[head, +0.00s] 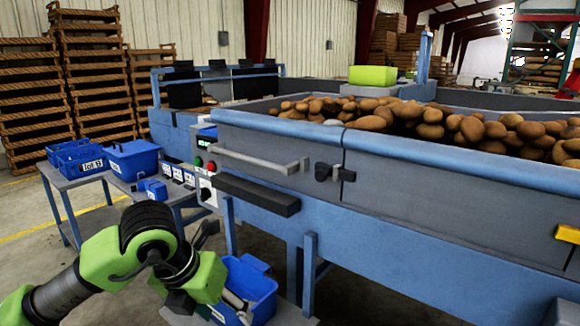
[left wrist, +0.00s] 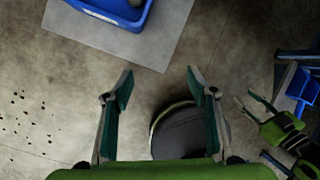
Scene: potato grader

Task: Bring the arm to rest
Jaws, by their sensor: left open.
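My left arm comes in from the lower left of the head view. Its gripper (head: 203,286) hangs low, beside the blue bin (head: 252,287) on a low grey platform. In the left wrist view the left gripper (left wrist: 160,82) is open. Its two fingers stand well apart, with only bare floor and part of a dark round base between them. A green and dark gripper-like part (left wrist: 280,128) shows at the right edge of that view, seemingly my right gripper; its jaws are too small to judge. The right arm is not seen in the head view.
The blue grader (head: 400,215) full of potatoes (head: 430,125) fills the right. Blue bins (head: 133,158) stand on a side table at left. Stacked wooden crates (head: 95,75) stand behind. Floor is open between the left arm and the side table.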

